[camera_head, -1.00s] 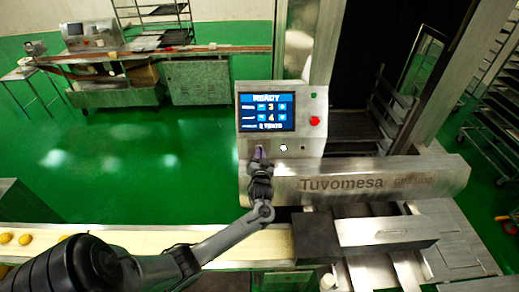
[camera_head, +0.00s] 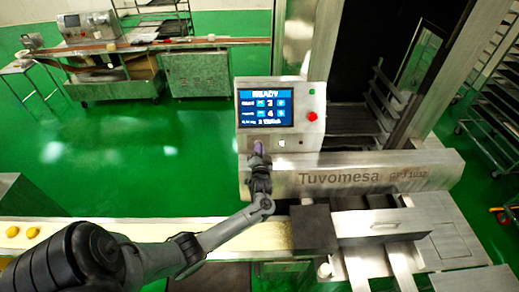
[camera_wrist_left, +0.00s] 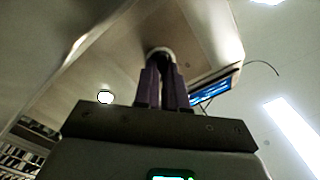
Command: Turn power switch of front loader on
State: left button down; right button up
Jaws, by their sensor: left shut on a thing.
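The Tuvomesa front loader (camera_head: 340,177) has a control box with a lit screen (camera_head: 265,108) reading READY. My left gripper (camera_head: 259,150) is at the box's front, below the screen's left part. In the left wrist view, its two purple fingers (camera_wrist_left: 163,85) are closed together on a dark round switch knob (camera_wrist_left: 159,52) on the panel. The fingers hide most of the knob, so its turned position cannot be told. A white round button (camera_head: 282,143) is just right of the gripper; a white round one also shows in the left wrist view (camera_wrist_left: 105,97). My right gripper is out of view.
A red button (camera_head: 312,116) sits right of the screen. A pale conveyor belt (camera_head: 90,232) with yellow pieces (camera_head: 33,232) runs below my left arm. Another machine (camera_head: 92,30) stands on a bench at the back left. Green floor lies open between.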

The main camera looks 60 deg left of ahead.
pick_arm(q)
jog(key=c, duration=1.2)
grip_release()
jog(key=v, duration=1)
jog(key=shift+s+d, duration=0.25)
jog(key=shift+d, duration=0.05)
